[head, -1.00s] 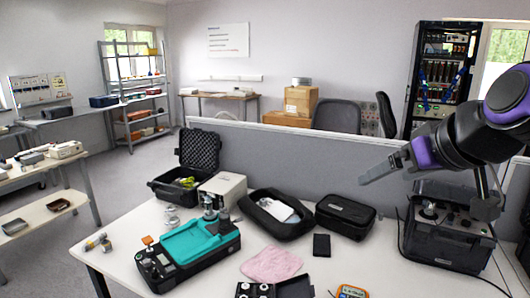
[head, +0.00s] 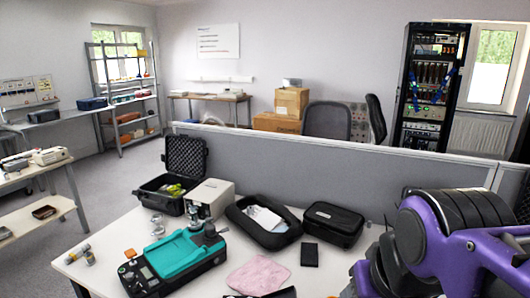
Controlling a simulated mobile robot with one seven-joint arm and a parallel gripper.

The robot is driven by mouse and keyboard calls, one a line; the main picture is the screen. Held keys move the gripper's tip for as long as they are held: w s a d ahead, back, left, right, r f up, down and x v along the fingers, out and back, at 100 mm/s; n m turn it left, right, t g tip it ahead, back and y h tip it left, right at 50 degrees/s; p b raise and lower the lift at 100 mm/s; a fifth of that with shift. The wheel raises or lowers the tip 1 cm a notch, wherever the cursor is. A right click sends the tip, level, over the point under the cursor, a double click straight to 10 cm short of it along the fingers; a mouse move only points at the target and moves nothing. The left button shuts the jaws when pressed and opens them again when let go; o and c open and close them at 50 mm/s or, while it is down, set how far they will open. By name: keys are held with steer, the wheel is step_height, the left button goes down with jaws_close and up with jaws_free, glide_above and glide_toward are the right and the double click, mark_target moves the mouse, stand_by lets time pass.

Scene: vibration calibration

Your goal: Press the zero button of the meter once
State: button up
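The orange handheld meter seen at the front of the table a second ago is almost wholly out of the frame now, so its zero button does not show. A black instrument with a teal top (head: 188,254) stands on the white table (head: 112,262); its small front panel is too small to read. My purple and black arm fills the lower right of the head view. My gripper is not visible; it is below the frame or behind the arm.
A pink cloth (head: 258,276), a small black block (head: 309,255), a black case (head: 334,224) and an open black pouch (head: 264,222) lie on the table. An open hard case (head: 184,165) and white box (head: 210,197) stand behind. A grey partition (head: 300,165) borders the table.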

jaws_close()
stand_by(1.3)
